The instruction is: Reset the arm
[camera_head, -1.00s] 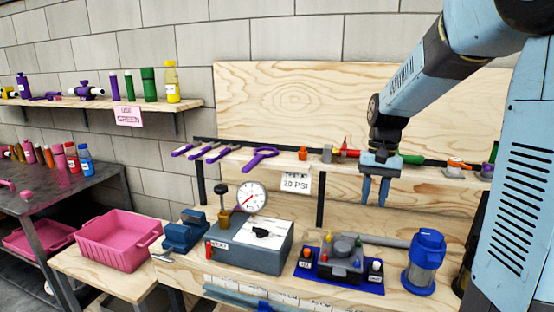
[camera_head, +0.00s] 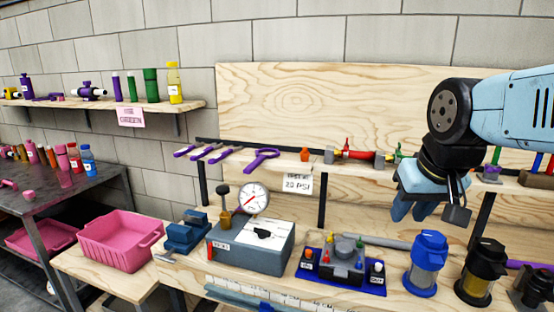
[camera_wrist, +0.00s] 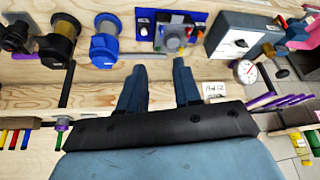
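My gripper (camera_head: 412,208) is at the right of the head view, in front of the narrow tool shelf and above the bench. My arm reaches in from the right edge, with its wrist folded downward. In the wrist view, the two dark blue fingers of my gripper (camera_wrist: 158,72) stand apart with nothing between them. The gripper is open and empty. It touches nothing that I can see. In the head view, one fingertip is partly hidden by the wrist parts.
A blue-capped filter housing (camera_head: 426,262) and a black-capped one (camera_head: 482,270) stand on the bench below the gripper. A blue tray (camera_head: 374,285), a grey test box with gauge (camera_head: 250,248) and a pink bin (camera_head: 122,238) lie leftward. The plywood backboard (camera_head: 330,100) is behind.

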